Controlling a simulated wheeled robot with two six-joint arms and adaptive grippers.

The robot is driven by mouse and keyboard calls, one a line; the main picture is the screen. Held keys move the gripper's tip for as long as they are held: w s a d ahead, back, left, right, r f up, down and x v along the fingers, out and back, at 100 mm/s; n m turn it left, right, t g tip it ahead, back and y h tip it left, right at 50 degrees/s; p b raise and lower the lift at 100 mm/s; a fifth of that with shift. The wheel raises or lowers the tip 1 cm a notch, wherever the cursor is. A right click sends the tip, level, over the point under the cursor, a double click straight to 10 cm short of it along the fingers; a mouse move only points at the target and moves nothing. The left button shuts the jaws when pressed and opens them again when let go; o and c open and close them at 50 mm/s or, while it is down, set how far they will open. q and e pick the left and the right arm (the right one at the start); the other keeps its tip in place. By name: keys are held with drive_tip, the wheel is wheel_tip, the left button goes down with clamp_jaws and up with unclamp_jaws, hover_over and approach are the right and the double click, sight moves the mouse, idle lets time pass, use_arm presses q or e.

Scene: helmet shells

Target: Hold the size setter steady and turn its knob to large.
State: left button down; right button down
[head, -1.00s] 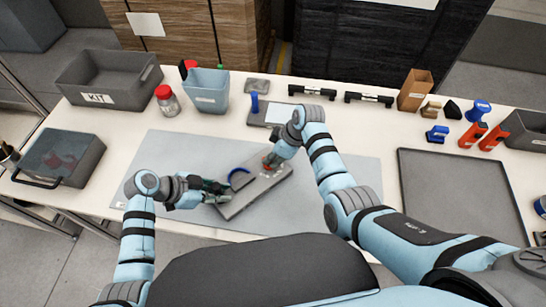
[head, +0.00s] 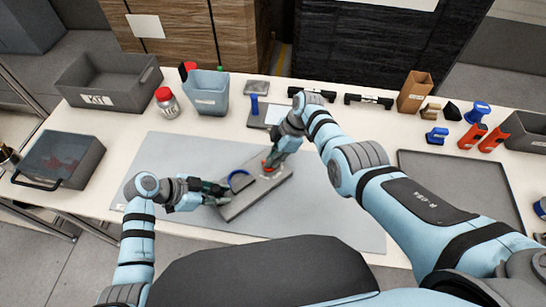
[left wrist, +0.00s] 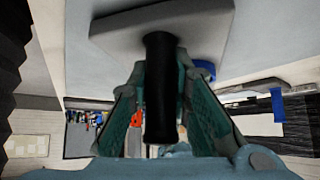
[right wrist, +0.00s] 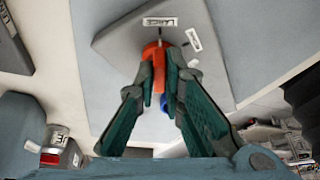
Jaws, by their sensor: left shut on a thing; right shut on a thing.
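The size setter (head: 262,191) is a grey board lying aslant on the mat, with a blue ring (head: 240,182) on it. My left gripper (head: 217,192) is at its left end, shut on its black handle (left wrist: 160,85); the board (left wrist: 205,18) shows beyond the handle in the left wrist view. My right gripper (head: 270,162) is over the far right part of the board, shut on the orange-red knob (right wrist: 152,60). In the right wrist view a LARGE label (right wrist: 160,21) is just beyond the knob, and another label (right wrist: 194,39) is to its right. The fingers partly hide the knob.
The grey mat (head: 340,220) is clear around the setter. Behind it are a KIT bin (head: 85,98), a jar (head: 167,101), a blue-grey bin (head: 208,98) and a small stand (head: 256,113). An empty dark tray (head: 455,185) lies to the right.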

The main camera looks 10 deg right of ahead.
drive_tip(key=shift+d, duration=0.1)
drive_tip(key=c, duration=1.7)
unclamp_jaws()
drive_tip(key=v, duration=1.2)
use_arm(q)
drive_tip(key=c, duration=1.4)
unclamp_jaws()
